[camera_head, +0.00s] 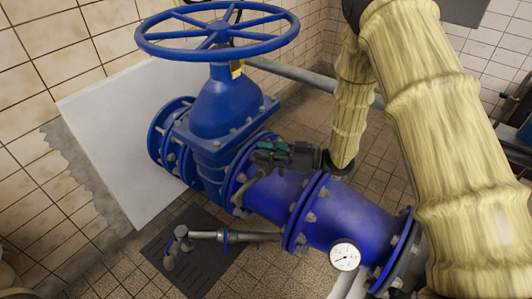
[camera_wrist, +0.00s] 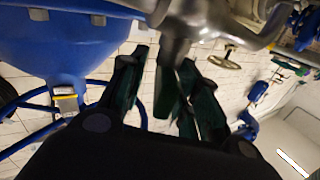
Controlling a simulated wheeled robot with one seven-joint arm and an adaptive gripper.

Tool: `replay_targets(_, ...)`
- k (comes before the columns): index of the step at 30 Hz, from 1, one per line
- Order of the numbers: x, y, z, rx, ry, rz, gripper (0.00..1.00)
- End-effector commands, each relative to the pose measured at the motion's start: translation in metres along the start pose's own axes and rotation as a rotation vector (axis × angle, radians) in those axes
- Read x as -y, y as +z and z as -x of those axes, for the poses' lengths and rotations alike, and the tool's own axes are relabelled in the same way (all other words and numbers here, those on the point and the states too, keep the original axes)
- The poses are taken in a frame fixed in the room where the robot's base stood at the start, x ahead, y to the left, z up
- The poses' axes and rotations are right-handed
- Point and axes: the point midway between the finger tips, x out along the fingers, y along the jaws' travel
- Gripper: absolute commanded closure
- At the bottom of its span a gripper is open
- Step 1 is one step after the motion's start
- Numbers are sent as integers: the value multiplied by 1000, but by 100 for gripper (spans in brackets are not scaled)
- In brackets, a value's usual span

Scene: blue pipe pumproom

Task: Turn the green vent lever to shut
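The green vent lever (camera_wrist: 166,94) shows in the wrist view, hanging from a grey metal valve body (camera_wrist: 181,28). My gripper (camera_wrist: 164,68) is open, with one dark finger on each side of the lever. A gap shows between the lever and the left finger; the right finger is very close to it, and I cannot tell whether they touch. In the head view my gripper (camera_head: 266,153) is low over the blue pipe (camera_head: 342,213), just right of the big valve. There I cannot separate the lever from the dark green fingers.
A blue gate valve (camera_head: 225,105) with a large handwheel (camera_head: 217,32) stands left of my gripper. A pressure gauge (camera_head: 344,256) sits on the pipe's near side. A grey side pipe (camera_head: 235,237) runs low in front. A white panel (camera_head: 125,135) leans at the left wall.

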Motion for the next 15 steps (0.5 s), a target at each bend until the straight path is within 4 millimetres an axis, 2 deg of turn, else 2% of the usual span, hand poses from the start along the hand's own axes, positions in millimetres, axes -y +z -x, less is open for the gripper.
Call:
replay_targets(2, 0, 0, 0, 0, 0, 0, 68)
replay_targets(7, 0, 0, 0, 0, 0, 0, 97)
replay_targets(8, 0, 0, 0, 0, 1, 0, 100)
replay_targets(15, 0, -2, 1, -2, 30, -1, 100)
